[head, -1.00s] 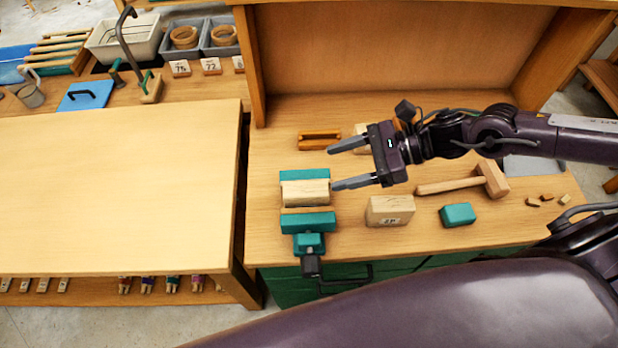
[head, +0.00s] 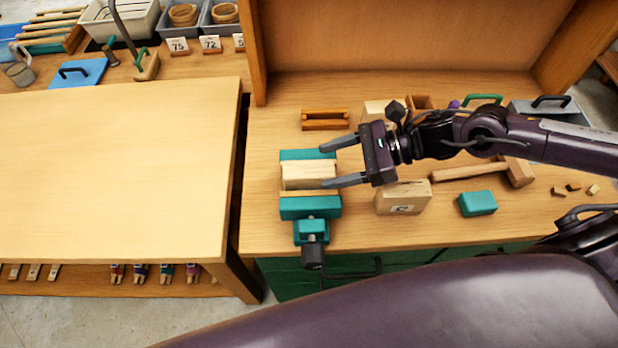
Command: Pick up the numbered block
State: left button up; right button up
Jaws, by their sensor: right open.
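A pale wooden block with a small white label (head: 402,198) stands on the workbench; the mark on the label is too small to read surely. Another pale wooden block (head: 305,172) sits between the jaws of a green vise (head: 310,207); no number shows on it. My right gripper (head: 327,165) is open and empty, its fingers pointing left. Its fingertips are at the right end of the block in the vise in the picture; I cannot tell whether they touch it. The labelled block is just below and right of this gripper's palm. My left gripper is not in view.
A green block (head: 477,203) and a wooden mallet (head: 480,171) lie to the right. A brown wooden piece (head: 325,119) lies behind the vise. Number cards (head: 178,46) stand on the back-left bench. The large table (head: 110,170) at left is bare.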

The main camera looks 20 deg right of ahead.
aim_at(309, 168)
jog(key=shift+w+a, duration=0.2)
jog(key=shift+a, duration=0.25)
jog(key=p+x, duration=0.2)
jog(key=x, duration=0.1)
jog(key=shift+a, duration=0.4)
jog(key=shift+w+a+f, duration=0.1)
jog(key=shift+a+f, duration=0.15)
jog(key=shift+f, duration=0.05)
jog(key=c, duration=1.1)
jog(key=shift+c, duration=0.5)
jog(key=shift+r, duration=0.1)
